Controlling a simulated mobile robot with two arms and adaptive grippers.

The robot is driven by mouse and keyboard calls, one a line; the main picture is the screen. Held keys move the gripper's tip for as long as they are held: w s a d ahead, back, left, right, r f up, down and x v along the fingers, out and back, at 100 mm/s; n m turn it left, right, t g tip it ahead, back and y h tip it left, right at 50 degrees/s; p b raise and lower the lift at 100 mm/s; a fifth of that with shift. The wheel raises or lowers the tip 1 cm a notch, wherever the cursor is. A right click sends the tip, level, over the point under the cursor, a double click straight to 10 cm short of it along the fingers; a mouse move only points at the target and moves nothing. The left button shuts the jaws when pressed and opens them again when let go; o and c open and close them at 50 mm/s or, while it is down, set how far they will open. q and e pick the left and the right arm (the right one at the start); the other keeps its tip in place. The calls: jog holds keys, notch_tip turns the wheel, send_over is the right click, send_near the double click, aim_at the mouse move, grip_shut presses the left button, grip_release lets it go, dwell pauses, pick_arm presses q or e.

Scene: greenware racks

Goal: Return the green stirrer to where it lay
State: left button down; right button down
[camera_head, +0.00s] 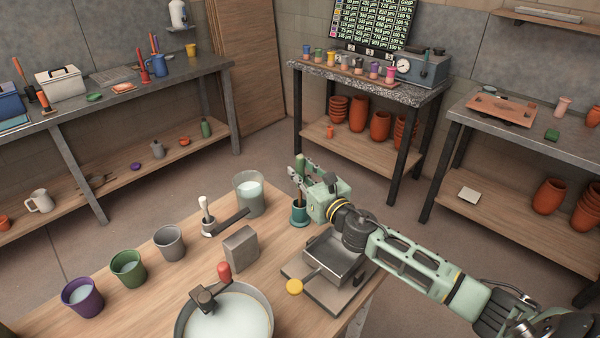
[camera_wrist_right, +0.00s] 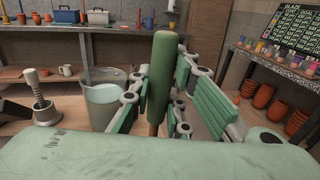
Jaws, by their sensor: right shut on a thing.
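The green stirrer (camera_head: 300,165) has a green handle and a wooden shaft and stands about upright. My right gripper (camera_head: 301,178) is shut on its handle; the handle also shows between the fingers in the right wrist view (camera_wrist_right: 162,78). A small teal pot (camera_head: 299,216) stands on the wooden table (camera_head: 150,300) directly below the stirrer in the head view. I cannot tell whether the shaft's lower end is inside the pot or above it. My left gripper is not in view.
A metal tray (camera_head: 335,258), a grey block (camera_head: 241,248), a large basin (camera_head: 266,300) and three cups, one purple (camera_head: 82,300), crowd the table.

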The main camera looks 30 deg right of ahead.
jog(key=shift+f, duration=0.15)
jog(key=c, duration=1.6)
grip_release()
jog(key=shift+o, duration=0.2)
jog(key=shift+s, duration=0.1)
jog(key=s, duration=1.1)
jog(key=shift+s+d, duration=0.4)
jog(key=shift+d, duration=0.05)
